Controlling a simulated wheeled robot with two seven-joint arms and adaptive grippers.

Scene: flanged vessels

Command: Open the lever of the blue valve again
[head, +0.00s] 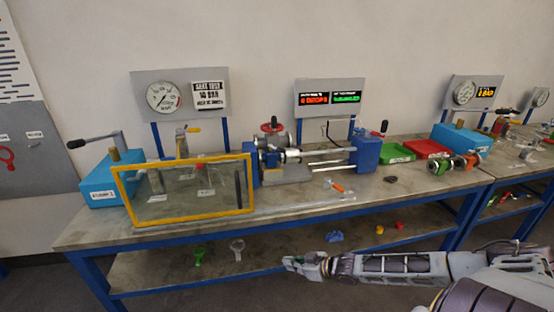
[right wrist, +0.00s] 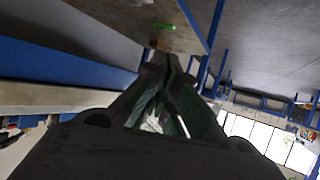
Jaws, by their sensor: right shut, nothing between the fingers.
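No valve with a clearly blue body can be told apart at this size. Behind the yellow-framed clear guard (head: 186,211), a fitting has a yellow lever (head: 193,129). My right gripper (head: 290,263) is shut and empty, low in front of the bench and well apart from these parts. Its dark fingers (right wrist: 162,85) meet in the right wrist view, with no valve in sight there. My left gripper is out of view.
A light-blue pump box (head: 105,182) with a long lever stands at the bench's left end. A red handwheel (head: 271,127) tops the clamped vessel. The bench's front edge is largely clear.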

